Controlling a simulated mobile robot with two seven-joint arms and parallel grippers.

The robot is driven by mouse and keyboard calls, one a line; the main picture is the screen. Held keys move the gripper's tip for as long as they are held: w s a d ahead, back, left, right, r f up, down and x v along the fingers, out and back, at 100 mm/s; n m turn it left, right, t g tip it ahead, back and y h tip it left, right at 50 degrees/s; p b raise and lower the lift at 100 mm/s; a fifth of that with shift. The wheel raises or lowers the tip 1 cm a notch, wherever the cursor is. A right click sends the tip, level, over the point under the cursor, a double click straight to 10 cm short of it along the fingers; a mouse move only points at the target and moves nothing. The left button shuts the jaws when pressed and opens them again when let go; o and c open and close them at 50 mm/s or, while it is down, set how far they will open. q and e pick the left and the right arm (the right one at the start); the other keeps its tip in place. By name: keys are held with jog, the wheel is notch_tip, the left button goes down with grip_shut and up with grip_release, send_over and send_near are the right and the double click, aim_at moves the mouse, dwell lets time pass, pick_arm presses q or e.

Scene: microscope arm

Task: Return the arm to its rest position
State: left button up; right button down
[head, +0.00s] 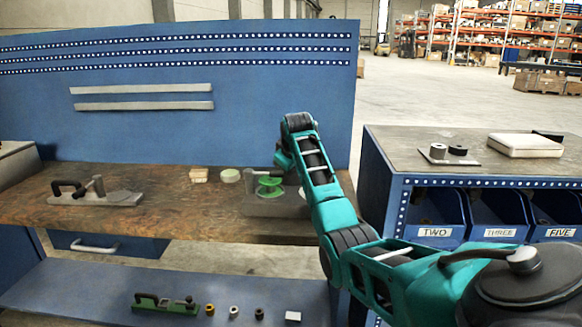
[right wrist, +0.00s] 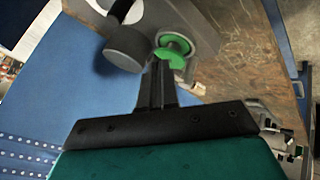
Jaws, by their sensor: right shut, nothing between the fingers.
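The microscope (head: 285,205), grey with green round parts, stands on the wooden bench and is partly hidden behind my right arm. In the right wrist view its grey body (right wrist: 205,30), a dark round knob (right wrist: 126,50) and green discs (right wrist: 172,52) show. I cannot make out how its arm is set. My right gripper (right wrist: 160,66) is shut and empty, its fingertips close to the green discs; whether they touch I cannot tell. In the head view the gripper is hidden behind my arm. My left gripper is not in view.
A hand plane-like tool (head: 95,193), a wooden block (head: 199,175) and a pale green round piece (head: 230,175) are on the bench (head: 165,215). Small parts lie on the lower blue shelf (head: 75,290). A cabinet (head: 400,150) with labelled bins stands right.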

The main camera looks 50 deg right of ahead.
jog(key=shift+s+r, duration=0.15)
dwell(0.5)
jog(key=s+a+f+n+t+y, duration=0.15)
jog(key=s+a+f, duration=0.25)
jog(key=a+f, duration=0.75)
jog(key=s+a+f+n+t+y, duration=0.15)
jog(key=s+a+f, duration=0.25)
jog(key=a+f, duration=0.75)
jog(key=s+a+f+y, duration=0.2)
jog(key=s+a, duration=0.7)
jog(key=s+a+f+m+t+y, duration=0.1)
jog(key=s+a+f+y, duration=0.1)
jog(key=s+a, duration=0.6)
jog(key=shift+s+a+f+t, duration=0.35)
jog(key=shift+s+f, duration=0.35)
jog(key=shift+s, duration=0.45)
